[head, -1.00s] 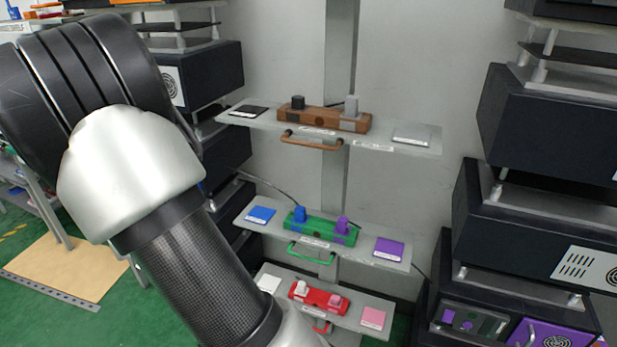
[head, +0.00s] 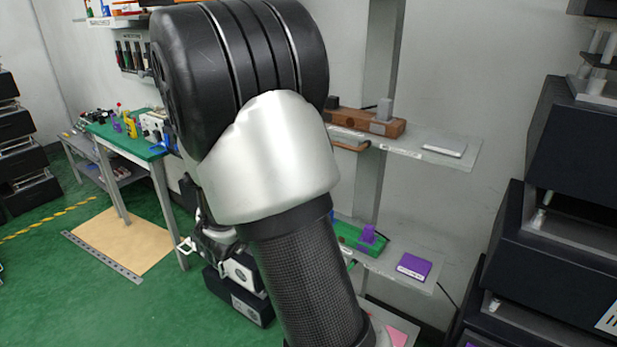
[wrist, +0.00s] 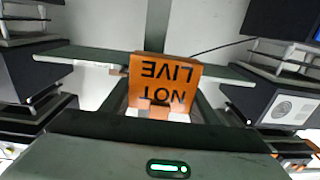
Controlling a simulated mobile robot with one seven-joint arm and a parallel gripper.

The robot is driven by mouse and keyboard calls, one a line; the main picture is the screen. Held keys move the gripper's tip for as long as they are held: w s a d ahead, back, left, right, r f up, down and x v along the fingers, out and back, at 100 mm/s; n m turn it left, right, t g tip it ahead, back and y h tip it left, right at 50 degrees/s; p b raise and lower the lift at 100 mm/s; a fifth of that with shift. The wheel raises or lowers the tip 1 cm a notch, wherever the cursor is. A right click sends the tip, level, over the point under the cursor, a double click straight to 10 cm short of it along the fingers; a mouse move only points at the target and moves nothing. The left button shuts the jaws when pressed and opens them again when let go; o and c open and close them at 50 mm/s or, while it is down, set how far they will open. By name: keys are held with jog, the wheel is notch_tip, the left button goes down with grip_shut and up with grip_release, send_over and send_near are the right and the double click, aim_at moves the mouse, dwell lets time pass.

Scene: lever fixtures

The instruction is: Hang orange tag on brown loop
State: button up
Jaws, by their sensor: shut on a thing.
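An orange tag (wrist: 165,76) with "NOT LIVE" lettering, upside down in the wrist view, is held by my gripper (wrist: 160,108), which is shut on its near edge. The tag hides what lies straight behind it. The brown loop (head: 352,146) is a handle on the front of the upper shelf, below a brown block (head: 385,125). My arm covers its left part in the head view. My arm also hides the gripper and tag there. I cannot make out the loop clearly in the wrist view; the tag is apart from any loop that I can see.
The upper shelf (head: 455,154) holds a grey plate at right. A lower shelf carries a green block (head: 350,236) and a purple plate (head: 413,266). Dark stacked cabinets (head: 560,170) stand at right.

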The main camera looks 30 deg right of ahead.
jog(key=s+f+b+x, duration=0.1)
jog(key=b+x, duration=0.1)
jog(key=x, duration=1.2)
jog(key=shift+s+d+f+m+g, duration=0.2)
jog(key=shift+d+f+m+g, duration=0.1)
jog(key=shift+d+f+g, duration=0.1)
dwell(0.4)
jog(key=o, duration=1.1)
jog(key=shift+a, duration=0.15)
